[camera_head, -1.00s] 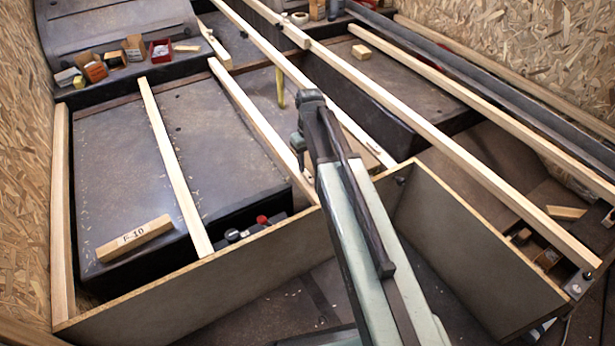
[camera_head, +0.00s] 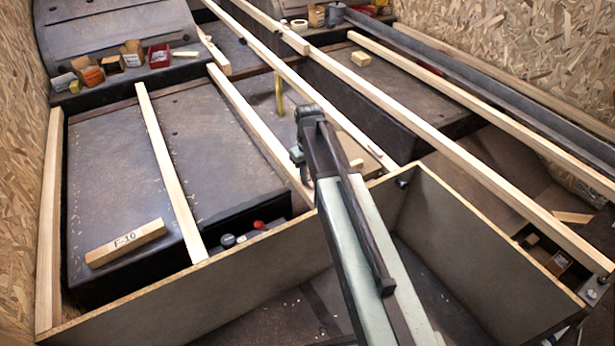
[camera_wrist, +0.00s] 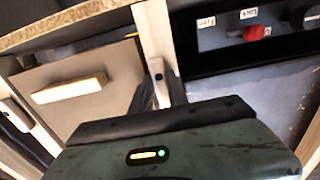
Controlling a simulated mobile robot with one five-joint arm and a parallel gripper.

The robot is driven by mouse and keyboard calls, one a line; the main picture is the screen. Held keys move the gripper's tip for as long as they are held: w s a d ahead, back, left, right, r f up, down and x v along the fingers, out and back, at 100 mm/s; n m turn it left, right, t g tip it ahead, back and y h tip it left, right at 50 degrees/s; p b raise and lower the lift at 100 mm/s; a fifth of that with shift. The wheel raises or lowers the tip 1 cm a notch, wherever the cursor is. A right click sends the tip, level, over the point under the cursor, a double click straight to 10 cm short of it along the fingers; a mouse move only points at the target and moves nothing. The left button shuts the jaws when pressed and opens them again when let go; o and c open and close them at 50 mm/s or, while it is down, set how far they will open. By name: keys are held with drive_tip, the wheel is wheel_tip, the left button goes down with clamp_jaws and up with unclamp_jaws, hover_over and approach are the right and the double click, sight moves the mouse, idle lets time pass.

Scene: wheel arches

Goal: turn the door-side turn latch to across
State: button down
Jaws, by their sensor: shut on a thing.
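In the wrist view a small turn latch (camera_wrist: 157,68) sits on a pale wooden post, with its visible part lying roughly along the post. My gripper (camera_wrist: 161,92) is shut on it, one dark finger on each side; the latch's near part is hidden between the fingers. Left of the post is a brown door panel (camera_wrist: 110,80) with a pale wooden bar handle (camera_wrist: 70,89). In the head view my arm reaches over the board wall, and the gripper end (camera_head: 303,150) points down and away; the latch is hidden there.
A dark panel with a red knob (camera_wrist: 257,32) and labels lies right of the post; the knob also shows in the head view (camera_head: 259,225). A board wall (camera_head: 240,265) runs close below my arm. Long wooden rails (camera_head: 440,140) and a marked block (camera_head: 126,242) lie around.

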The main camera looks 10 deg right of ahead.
drive_tip(key=m, duration=0.4)
drive_tip(key=shift+d, duration=0.1)
drive_tip(key=m, duration=0.4)
drive_tip(key=shift+d+m, duration=0.15)
drive_tip(key=shift+m, duration=0.15)
drive_tip(key=m, duration=0.4)
drive_tip(key=shift+s+d+m, duration=0.15)
drive_tip(key=shift+m, duration=0.15)
drive_tip(key=shift+s+d+m, duration=0.1)
drive_tip(key=shift+s+m, duration=0.05)
drive_tip(key=shift+m, duration=2.05)
drive_tip(key=c, duration=1.3)
unclamp_jaws()
